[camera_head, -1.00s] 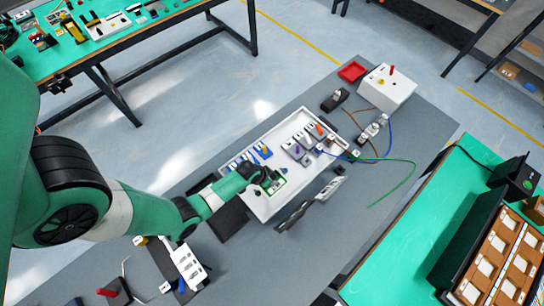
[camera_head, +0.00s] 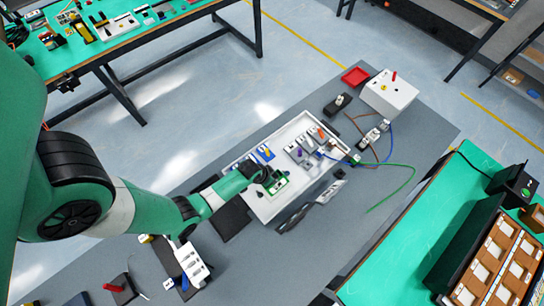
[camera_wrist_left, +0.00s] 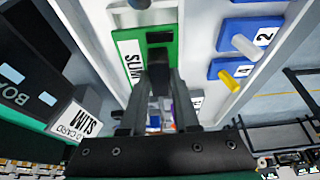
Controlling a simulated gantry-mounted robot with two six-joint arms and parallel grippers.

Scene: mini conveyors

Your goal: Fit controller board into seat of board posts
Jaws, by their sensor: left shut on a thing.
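The green controller board (camera_head: 280,187), with a white label, is at the near left part of the white tray (camera_head: 265,217). It shows in the left wrist view (camera_wrist_left: 128,38), flat, with label text beginning "SLIM". My left gripper (camera_head: 267,174) is over the board. In the left wrist view its fingers (camera_wrist_left: 158,75) are close together on a dark part at the board, and they hide what is under them. I cannot make out the board posts or whether the board touches them. My right gripper is not in view.
Grey blocks (camera_head: 298,152) stand farther along the tray. A dark twisted object (camera_head: 300,212) lies at the near edge. A white box (camera_head: 390,92) and loose wires (camera_head: 392,165) lie beyond.

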